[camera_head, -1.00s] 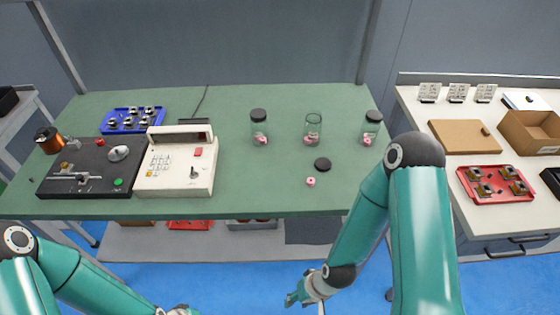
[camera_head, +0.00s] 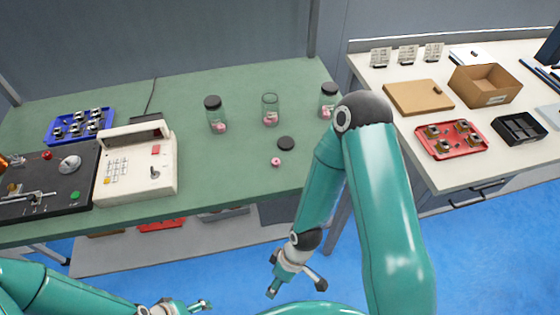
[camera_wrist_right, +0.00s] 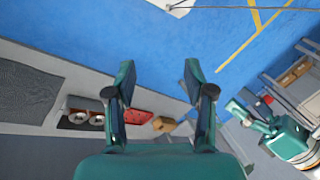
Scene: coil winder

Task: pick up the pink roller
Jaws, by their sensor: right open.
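The pink roller (camera_head: 277,161) is a small ring lying on the green table, near its front edge, in front of a black jar lid (camera_head: 286,143). More pink pieces are in the open glass jar (camera_head: 270,110) behind it. My right gripper (camera_head: 297,287) is open and empty, below and in front of the table edge, apart from the roller. Its two spread fingers also show in the right wrist view (camera_wrist_right: 160,78), with no roller between them. My left gripper (camera_head: 178,307) is at the bottom edge, partly cut off; its opening is unclear.
Lidded jars (camera_head: 216,114) (camera_head: 328,100) stand either side of the open jar. A cream console (camera_head: 138,160) and blue tray (camera_head: 80,125) are at left. A white side table at right bears a red tray (camera_head: 450,140) and cardboard box (camera_head: 485,86).

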